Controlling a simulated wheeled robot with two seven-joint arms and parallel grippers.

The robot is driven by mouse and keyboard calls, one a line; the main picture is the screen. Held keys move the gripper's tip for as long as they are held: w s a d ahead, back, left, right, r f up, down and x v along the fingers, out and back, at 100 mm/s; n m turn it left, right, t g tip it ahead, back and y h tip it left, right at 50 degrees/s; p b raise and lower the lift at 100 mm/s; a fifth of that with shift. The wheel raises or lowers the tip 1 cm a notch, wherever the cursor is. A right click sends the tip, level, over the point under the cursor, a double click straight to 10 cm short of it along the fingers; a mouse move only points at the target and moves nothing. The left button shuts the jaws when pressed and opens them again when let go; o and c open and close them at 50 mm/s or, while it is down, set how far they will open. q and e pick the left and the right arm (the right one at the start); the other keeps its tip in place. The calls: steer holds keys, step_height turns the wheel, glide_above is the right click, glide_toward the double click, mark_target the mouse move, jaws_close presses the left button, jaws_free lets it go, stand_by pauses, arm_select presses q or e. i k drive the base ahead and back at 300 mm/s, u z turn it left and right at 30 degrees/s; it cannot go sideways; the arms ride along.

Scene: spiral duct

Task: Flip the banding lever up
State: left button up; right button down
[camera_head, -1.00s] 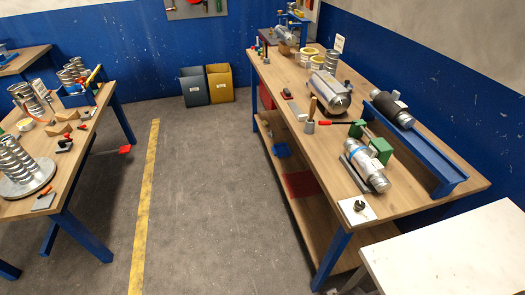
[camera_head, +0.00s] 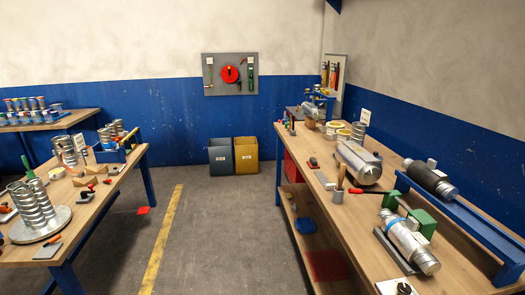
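I cannot tell for sure which part is the banding lever. A dark bar with a red end (camera_head: 356,191) lies low on the right workbench (camera_head: 345,222), reaching toward a green clamp-like fixture (camera_head: 422,222). A silver cylinder with a blue band (camera_head: 408,240) lies beside the green fixture. On the left workbench (camera_head: 100,208), small red-and-black tools (camera_head: 88,190) lie near a spiral metal duct on a round plate (camera_head: 40,222). Neither of my grippers is in view.
A yellow floor line (camera_head: 162,240) runs up the open aisle between the benches. A grey bin (camera_head: 220,160) and a yellow bin (camera_head: 245,155) stand at the back wall. A tool board (camera_head: 230,74) hangs above them. A large metal cylinder (camera_head: 357,162) lies on the right bench.

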mark_target(359, 191)
steer(key=z, duration=0.6)
steer(key=k, duration=1)
steer(key=u, duration=0.25)
steer(key=i, duration=1.55)
steer(key=z, duration=0.75)
steer(key=i, duration=0.7)
steer(key=z, duration=0.75)
